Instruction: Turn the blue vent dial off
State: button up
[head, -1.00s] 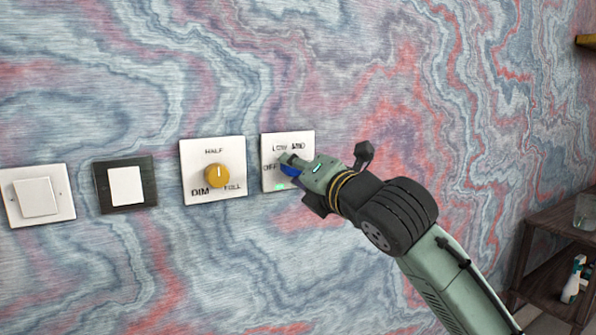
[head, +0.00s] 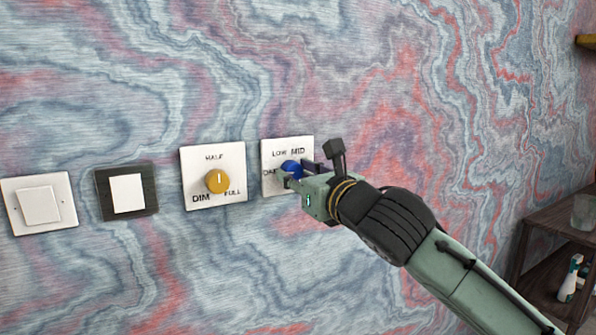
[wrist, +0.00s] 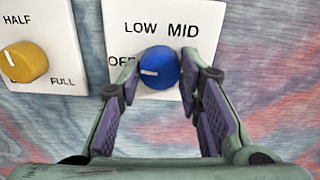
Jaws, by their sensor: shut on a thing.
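The blue vent dial (head: 291,168) sits on a white wall plate (head: 272,150) marked LOW and MID, with an OFF label partly covered at the left. In the wrist view the blue dial (wrist: 160,66) shows its white mark on the left side, pointing left near the OFF label. My gripper (head: 298,175) is shut on the dial, one finger on each side, as the wrist view also shows (wrist: 160,77). The lower part of the plate is hidden behind the fingers.
A yellow dial (head: 217,181) on a plate marked DIM, HALF and FULL is just left. Two switches, one dark-framed (head: 104,194) and one white (head: 63,188), are farther left. A wooden shelf (head: 556,221) stands at the right. The wall right of the vent plate is clear.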

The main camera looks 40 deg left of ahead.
jog(key=shift+n, duration=0.7)
jog(key=shift+f+p, duration=0.1)
jog(key=shift+p, duration=0.2)
jog(key=o, duration=1.2)
jog(key=shift+c, duration=0.2)
jog(key=shift+d, duration=0.1)
jog(key=v, duration=1.2)
